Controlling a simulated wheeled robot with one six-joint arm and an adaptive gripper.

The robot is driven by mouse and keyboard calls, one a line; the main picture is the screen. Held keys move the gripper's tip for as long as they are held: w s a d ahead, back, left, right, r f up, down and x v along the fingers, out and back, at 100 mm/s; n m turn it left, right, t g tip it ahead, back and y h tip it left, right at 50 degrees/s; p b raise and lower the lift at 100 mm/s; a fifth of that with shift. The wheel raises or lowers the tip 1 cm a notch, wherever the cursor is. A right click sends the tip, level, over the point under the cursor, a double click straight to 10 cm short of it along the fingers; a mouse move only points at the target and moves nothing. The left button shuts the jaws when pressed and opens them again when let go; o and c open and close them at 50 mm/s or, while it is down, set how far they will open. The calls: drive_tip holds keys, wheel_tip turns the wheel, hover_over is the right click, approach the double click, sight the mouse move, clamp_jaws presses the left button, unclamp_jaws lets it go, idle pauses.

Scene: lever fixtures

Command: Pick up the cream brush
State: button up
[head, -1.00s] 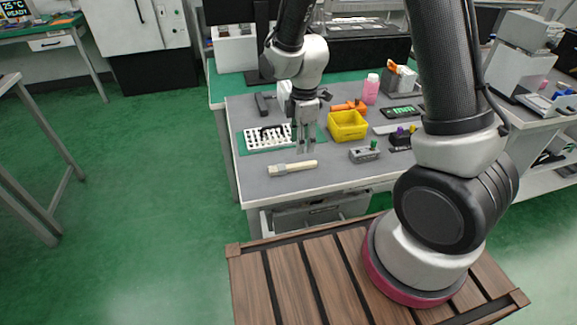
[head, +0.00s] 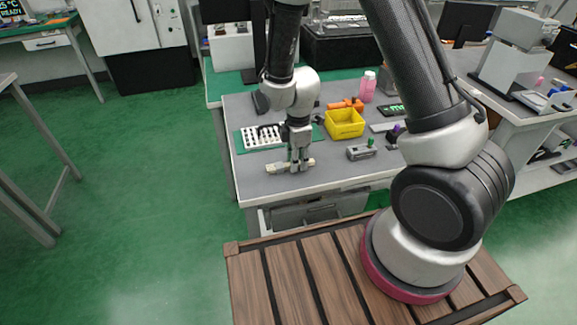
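The cream brush (head: 276,168) lies flat on the grey worktop near its front left edge, with its right end tilted slightly away. My gripper (head: 298,167) points down over the middle to right part of the brush, its fingertips at about the height of the brush. The fingers cover part of the brush, and its ends show on both sides. I cannot tell whether the fingers are closed on it or stand apart around it.
A white rack (head: 262,137) on a green mat is behind and left of the brush. A yellow bin (head: 345,123) stands behind right. A grey lever fixture with a green knob (head: 361,151) is to the right. The worktop in front of the brush is clear.

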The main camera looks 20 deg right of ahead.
drive_tip(key=c, duration=0.4)
drive_tip(key=shift+o, duration=0.2)
